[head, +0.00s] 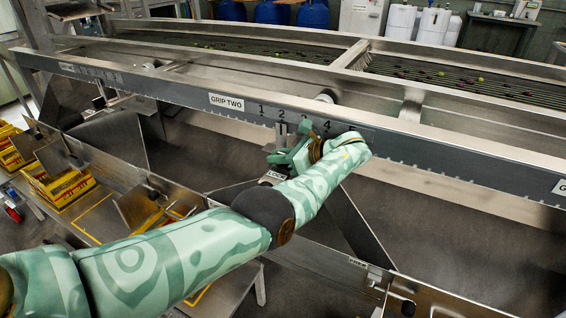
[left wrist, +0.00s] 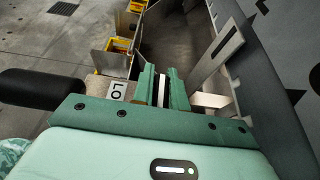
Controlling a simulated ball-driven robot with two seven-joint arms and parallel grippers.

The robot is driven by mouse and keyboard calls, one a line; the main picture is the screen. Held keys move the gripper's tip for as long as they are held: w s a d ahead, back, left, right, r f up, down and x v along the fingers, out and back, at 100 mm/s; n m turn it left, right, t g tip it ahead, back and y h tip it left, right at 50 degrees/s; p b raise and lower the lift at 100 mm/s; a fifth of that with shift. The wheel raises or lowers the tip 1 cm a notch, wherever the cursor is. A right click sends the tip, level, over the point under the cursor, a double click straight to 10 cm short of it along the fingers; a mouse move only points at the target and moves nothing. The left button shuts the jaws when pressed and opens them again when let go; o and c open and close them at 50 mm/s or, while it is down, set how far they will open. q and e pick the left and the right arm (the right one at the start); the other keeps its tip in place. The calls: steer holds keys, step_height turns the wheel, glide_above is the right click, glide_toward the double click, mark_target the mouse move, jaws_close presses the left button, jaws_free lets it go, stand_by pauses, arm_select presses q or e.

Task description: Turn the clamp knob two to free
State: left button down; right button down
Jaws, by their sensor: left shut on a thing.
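The long grey rail carries a label reading GRIP TWO (head: 227,102) and a scale numbered 1 to 4 (head: 295,120). My left gripper (head: 284,152) is just below this scale in the head view. In the left wrist view its two green fingers (left wrist: 162,88) are shut on a narrow pale-and-dark piece, which I take to be clamp knob two (left wrist: 161,86); the fingers hide most of it, so its turn cannot be read. A small white plate beginning LO (left wrist: 118,91) is beside the fingers, partly cut off by the gripper. My right gripper is not in view.
A black cylinder (left wrist: 42,83) sticks out at left in the wrist view. A flat metal bar (left wrist: 216,52) rises right of the fingers. Yellow crates (head: 62,187) stand below the chutes at left. Rollers with small fruit (head: 440,72) run behind the rail.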

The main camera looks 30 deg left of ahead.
arm_select(q)
steer(key=shift+g, duration=0.3)
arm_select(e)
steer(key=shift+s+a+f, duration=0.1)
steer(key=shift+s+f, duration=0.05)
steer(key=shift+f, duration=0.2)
arm_select(q)
steer(key=c, duration=1.4)
jaws_free()
